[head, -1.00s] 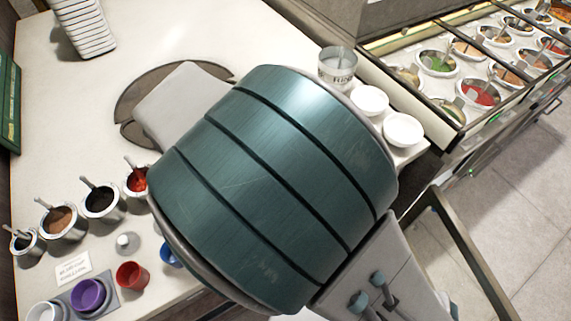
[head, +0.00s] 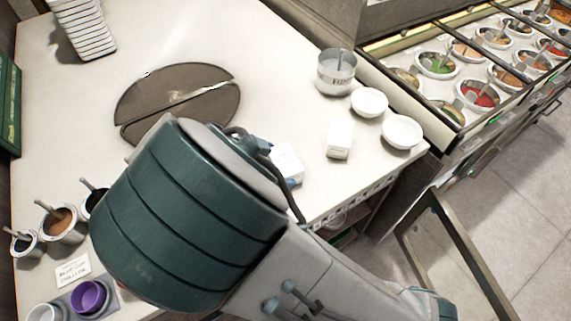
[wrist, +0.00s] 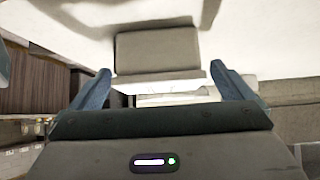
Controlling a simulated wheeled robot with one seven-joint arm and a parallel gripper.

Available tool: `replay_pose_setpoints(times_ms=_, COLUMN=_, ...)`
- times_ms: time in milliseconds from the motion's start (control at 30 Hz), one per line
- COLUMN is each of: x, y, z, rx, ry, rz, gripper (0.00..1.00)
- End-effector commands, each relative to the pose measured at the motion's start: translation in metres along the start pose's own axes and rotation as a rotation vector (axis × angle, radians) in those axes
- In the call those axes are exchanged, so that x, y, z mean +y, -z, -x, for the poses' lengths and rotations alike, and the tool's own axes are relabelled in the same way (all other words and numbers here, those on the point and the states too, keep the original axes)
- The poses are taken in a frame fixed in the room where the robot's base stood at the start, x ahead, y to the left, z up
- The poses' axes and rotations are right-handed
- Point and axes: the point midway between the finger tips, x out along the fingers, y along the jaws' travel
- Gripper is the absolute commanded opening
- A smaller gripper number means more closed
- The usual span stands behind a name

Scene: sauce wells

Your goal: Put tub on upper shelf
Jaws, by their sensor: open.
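A white, box-shaped container (head: 340,138), which looks like the tub, stands on the counter near its right edge in the head view. No label on it can be read. In the wrist view a pale grey block (wrist: 157,48) is ahead of my gripper (wrist: 165,82), between the lines of its fingers; it may be the same container. The blue-grey fingers are spread apart, and I see nothing clamped between them. In the head view my arm hides most of the gripper. A second white shape (head: 288,162) shows beside my arm; I cannot tell what it is.
Two white bowls (head: 369,102) and a metal pot (head: 335,72) stand behind the container. A dark round board (head: 178,95) lies on the counter (head: 220,35). Sauce pots (head: 62,222) stand at left. Shelving (head: 345,212) shows under the counter edge. Sauce wells (head: 480,95) are at upper right.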

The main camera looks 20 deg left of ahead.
Motion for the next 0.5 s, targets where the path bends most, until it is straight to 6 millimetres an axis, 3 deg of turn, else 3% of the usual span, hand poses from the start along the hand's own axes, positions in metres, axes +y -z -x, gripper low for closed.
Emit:
replay_pose_setpoints(times_ms=200, x=0.002, y=-0.002, z=-0.033, rx=0.003, ry=-0.005, rz=0.001, gripper=1.00)
replay_pose_setpoints(times_ms=500, x=0.001, y=-0.003, z=-0.040, rx=0.001, ry=-0.002, rz=0.000, gripper=1.00)
